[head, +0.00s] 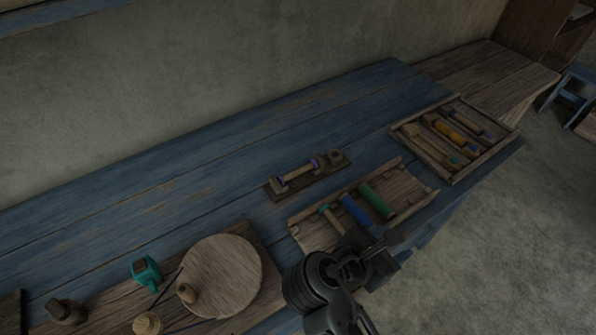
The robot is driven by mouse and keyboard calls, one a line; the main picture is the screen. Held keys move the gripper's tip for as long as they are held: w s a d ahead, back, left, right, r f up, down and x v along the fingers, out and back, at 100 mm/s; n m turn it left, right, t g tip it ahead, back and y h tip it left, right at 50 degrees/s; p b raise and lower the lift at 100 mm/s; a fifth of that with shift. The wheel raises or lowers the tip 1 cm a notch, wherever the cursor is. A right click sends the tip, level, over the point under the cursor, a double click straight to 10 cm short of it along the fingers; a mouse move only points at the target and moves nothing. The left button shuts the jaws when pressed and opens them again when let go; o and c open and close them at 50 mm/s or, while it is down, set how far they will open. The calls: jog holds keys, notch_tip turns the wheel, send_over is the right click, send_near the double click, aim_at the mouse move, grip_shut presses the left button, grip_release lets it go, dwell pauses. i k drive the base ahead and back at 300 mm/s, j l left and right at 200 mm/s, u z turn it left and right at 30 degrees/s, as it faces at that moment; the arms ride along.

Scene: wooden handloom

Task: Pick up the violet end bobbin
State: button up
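A bobbin with violet ends (298,172) and a pale wooden shank lies on a small dark wooden holder (309,183) on the blue table. It lies beside a small round wooden piece at the holder's right end. My gripper (380,254) is dark and hangs in front of the near edge of the middle tray, to the lower right of the violet end bobbin and apart from it. Its fingers are dark and partly hidden by my own wrist, so I cannot tell whether they are open.
The middle tray (410,178) holds a green, a blue and a teal-ended bobbin. Another tray (399,137) at the right holds several bobbins. A round wooden disc (221,276) and a teal object (146,271) are at the lower left. The blue table (200,185) is clear behind.

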aim_at(313, 164)
jog(key=i+j, duration=0.15)
jog(key=j, duration=0.15)
jog(key=i+j, duration=0.1)
jog(key=j, duration=0.25)
jog(key=i+j, duration=0.15)
jog(key=j, duration=0.15)
jog(key=i+j, duration=0.1)
jog(key=j, duration=0.25)
